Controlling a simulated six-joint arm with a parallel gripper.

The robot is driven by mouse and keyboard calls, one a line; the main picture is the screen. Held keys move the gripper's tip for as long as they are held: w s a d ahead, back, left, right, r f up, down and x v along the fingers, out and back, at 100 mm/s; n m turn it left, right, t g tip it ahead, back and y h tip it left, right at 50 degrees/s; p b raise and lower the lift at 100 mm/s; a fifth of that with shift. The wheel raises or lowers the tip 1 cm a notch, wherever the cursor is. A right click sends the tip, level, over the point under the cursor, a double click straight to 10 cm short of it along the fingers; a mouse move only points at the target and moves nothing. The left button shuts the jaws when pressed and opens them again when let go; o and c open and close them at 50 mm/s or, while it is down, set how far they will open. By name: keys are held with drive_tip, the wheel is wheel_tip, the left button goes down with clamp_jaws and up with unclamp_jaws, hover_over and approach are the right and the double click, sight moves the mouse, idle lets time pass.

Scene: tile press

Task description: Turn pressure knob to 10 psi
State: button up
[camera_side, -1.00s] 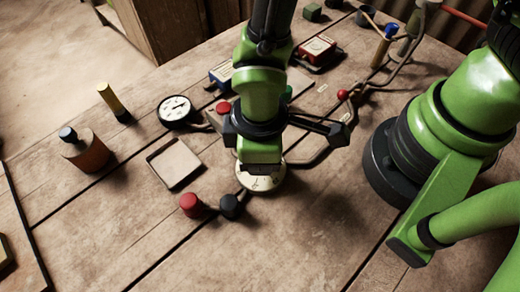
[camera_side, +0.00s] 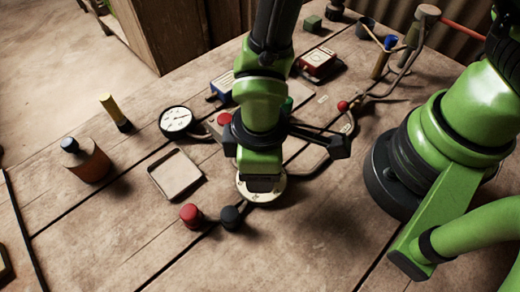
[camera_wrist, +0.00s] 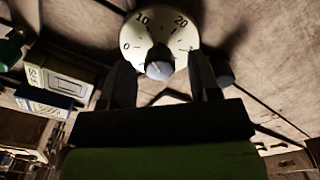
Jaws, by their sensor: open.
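The pressure knob is a round cream dial marked 0, 10 and 20 with a blue-grey centre knob (camera_wrist: 159,64), seen in the wrist view. In the side view the dial (camera_side: 274,192) lies on the bench, partly covered by my gripper (camera_side: 262,183). My gripper (camera_wrist: 163,78) is open, with one dark finger on each side of the centre knob and a visible gap on both sides. I cannot tell which mark the knob's pointer faces. The fingertips are hidden in the side view.
A red knob (camera_side: 191,215) and black knob (camera_side: 231,217) stand close in front. Bare bench lies at front right.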

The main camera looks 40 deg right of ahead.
wheel_tip(320, 180, up, 10)
drive_tip(key=shift+f, duration=0.15)
idle(0.4)
drive_tip(key=w+d+r+m+t+y, duration=0.25)
drive_tip(key=d+r+m, duration=0.45)
drive_tip(key=d+r, duration=0.5)
drive_tip(key=s+d+r+m+t, duration=0.4)
drive_tip(key=s+d+r+m, duration=0.1)
drive_tip(key=s+m, duration=0.1)
drive_tip(key=shift+s+d+r+t, duration=0.25)
drive_tip(key=shift+s+r+t, duration=0.1)
drive_tip(key=shift+s+r, duration=0.1)
